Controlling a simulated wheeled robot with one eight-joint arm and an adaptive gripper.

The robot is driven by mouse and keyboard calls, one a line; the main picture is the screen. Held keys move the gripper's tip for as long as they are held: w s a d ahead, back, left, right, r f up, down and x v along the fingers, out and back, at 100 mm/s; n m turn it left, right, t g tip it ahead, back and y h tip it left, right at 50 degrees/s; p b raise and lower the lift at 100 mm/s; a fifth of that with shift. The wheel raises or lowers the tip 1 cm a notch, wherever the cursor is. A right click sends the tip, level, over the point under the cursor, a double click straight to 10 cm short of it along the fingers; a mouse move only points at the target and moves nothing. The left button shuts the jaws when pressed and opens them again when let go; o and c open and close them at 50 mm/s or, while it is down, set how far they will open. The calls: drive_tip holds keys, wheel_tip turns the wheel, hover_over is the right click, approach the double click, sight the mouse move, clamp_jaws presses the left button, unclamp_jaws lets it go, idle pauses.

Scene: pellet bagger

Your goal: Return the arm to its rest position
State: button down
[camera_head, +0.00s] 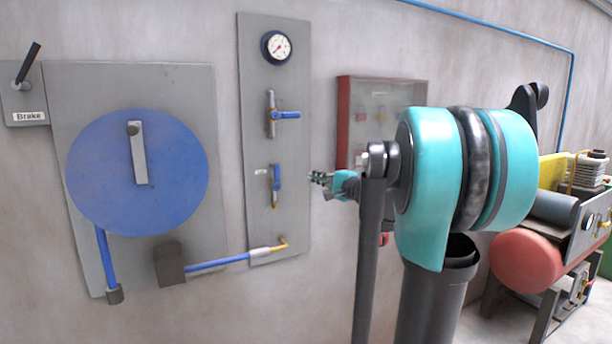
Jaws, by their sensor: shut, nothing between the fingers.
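My arm stands in the right half of the head view, with large teal and black joint housings and a dark link in front of the wall. My gripper (319,179) shows small at the arm's far end, pointing left. It is shut with nothing in it. It appears just to the right of the grey valve panel's lower blue handle (276,185); whether it touches the panel (297,225) cannot be told, but a gap shows between it and the handle. Part of the arm behind the dark link is hidden.
A blue disc (180,190) with a grey lever and a brake lever (27,62) are on the wall at left. A gauge (277,47) tops the panel. A red-framed cabinet (344,120) is behind my arm. A machine with a red tank (527,262) stands at right.

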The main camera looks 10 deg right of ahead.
drive_tip(key=s+a+f+n+g+h, duration=0.1)
drive_tip(key=s+a+f+n+g, duration=0.3)
drive_tip(key=s+f, duration=0.55)
drive_tip(key=s+a+f+n+g+h, duration=0.1)
drive_tip(key=s+a+f+n+g, duration=0.25)
drive_tip(key=s+f, duration=0.65)
drive_tip(key=s+d+f+n+g+h, duration=0.2)
drive_tip(key=s+d+f+h, duration=0.1)
drive_tip(key=s+f, duration=0.4)
drive_tip(key=s+d+f+n+g+h, duration=0.1)
drive_tip(key=s+d+f+n+h, duration=0.2)
drive_tip(key=s+f, duration=0.4)
wheel_tip(320, 180, down, 5)
drive_tip(key=shift+s+d+r+g+h, duration=0.3)
drive_tip(key=shift+d+h, duration=0.5)
drive_tip(key=shift+d, duration=0.45)
drive_tip(key=shift+w, duration=0.1)
